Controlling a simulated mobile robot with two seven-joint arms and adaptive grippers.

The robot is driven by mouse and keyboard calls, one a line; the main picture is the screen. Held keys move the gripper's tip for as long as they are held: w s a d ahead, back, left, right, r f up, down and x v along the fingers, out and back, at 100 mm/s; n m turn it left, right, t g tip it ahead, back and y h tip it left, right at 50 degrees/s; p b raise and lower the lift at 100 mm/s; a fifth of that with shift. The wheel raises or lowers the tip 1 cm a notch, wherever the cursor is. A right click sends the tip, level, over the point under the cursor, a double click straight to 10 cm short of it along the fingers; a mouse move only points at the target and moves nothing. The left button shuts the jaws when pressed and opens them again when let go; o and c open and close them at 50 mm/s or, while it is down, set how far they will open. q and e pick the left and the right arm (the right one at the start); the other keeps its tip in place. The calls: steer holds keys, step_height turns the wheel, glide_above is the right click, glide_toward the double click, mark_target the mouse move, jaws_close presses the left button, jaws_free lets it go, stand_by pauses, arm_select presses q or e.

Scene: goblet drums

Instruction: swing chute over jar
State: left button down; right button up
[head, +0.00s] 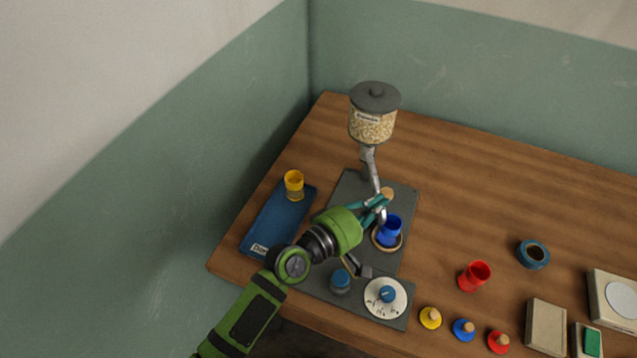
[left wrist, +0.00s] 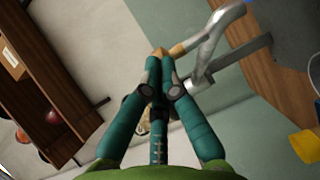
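A hopper of pale grains (head: 372,126) with a grey lid stands at the back of a dark grey plate (head: 347,189). A bent metal chute (head: 373,172) comes down from it; its lower end is at a blue cup (head: 390,231) in a ring on the plate. The chute also shows in the left wrist view (left wrist: 212,45). My left gripper (head: 383,199) has its teal fingers drawn together on the chute's wooden knob (left wrist: 176,50). Whether the chute's mouth is exactly over the blue cup is hard to tell. My right gripper is not in view.
A white dial (head: 386,298) and blue knob (head: 340,281) are near the front. A red cup (head: 474,276), blue ring (head: 533,254) and small coloured stoppers lie right. The back right table is clear.

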arm_select(q)
steer(key=shift+w+d, duration=0.1)
steer(key=shift+d, duration=1.15)
